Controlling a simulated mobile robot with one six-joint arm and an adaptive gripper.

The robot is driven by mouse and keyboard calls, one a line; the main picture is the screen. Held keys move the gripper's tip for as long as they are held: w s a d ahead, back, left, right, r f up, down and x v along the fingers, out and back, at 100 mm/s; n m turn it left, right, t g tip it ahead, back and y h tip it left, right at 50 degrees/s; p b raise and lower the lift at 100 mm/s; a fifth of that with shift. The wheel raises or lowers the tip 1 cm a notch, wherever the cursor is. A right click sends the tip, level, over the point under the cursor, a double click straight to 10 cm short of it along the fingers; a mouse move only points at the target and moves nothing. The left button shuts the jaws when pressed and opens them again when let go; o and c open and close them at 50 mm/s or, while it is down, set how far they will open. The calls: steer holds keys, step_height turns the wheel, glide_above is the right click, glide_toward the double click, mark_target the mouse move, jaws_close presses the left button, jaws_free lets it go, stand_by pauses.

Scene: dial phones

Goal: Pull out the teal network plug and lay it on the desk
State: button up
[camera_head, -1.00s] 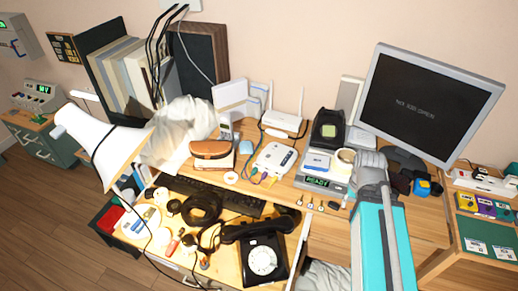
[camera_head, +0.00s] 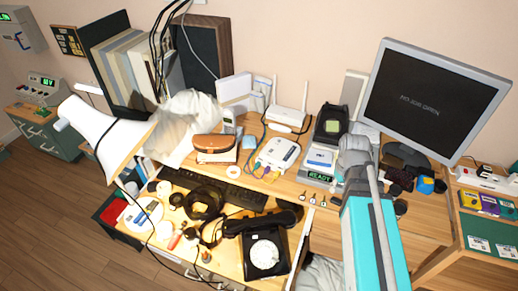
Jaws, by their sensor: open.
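A white network box (camera_head: 279,153) lies on the desk (camera_head: 318,187) near the middle. Small coloured cable ends (camera_head: 262,172) sit at its front left edge, with blue-teal and yellow among them. They are too small to tell which is the teal plug or how it is seated. My teal and grey arm (camera_head: 375,235) reaches up from the bottom right, its grey joint (camera_head: 355,152) to the right of the white box. I cannot make out my gripper's fingers; they seem hidden or out of the picture.
A white router (camera_head: 287,116) with antennas stands behind the box. A device reading READY (camera_head: 320,176) is close to its right. A brown case (camera_head: 215,148) is at its left. A black dial phone (camera_head: 264,250) and keyboard (camera_head: 215,187) lie in front. A monitor (camera_head: 433,100) stands right.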

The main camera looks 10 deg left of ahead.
steer(key=w+a+n, duration=0.6)
steer(key=a+n, duration=0.1)
steer(key=n+b, duration=0.2)
steer(key=n, duration=1.8)
glide_toward(257, 164)
steer(key=shift+d+f, duration=0.45)
steer(key=shift+a+n, duration=0.3)
steer(key=shift+a, duration=0.15)
steer(key=shift+f, duration=0.2)
step_height(257, 164, down, 9)
steer(key=b, duration=0.8)
steer(key=shift+r+b, duration=0.15)
steer(key=shift+b, duration=0.2)
jaws_close()
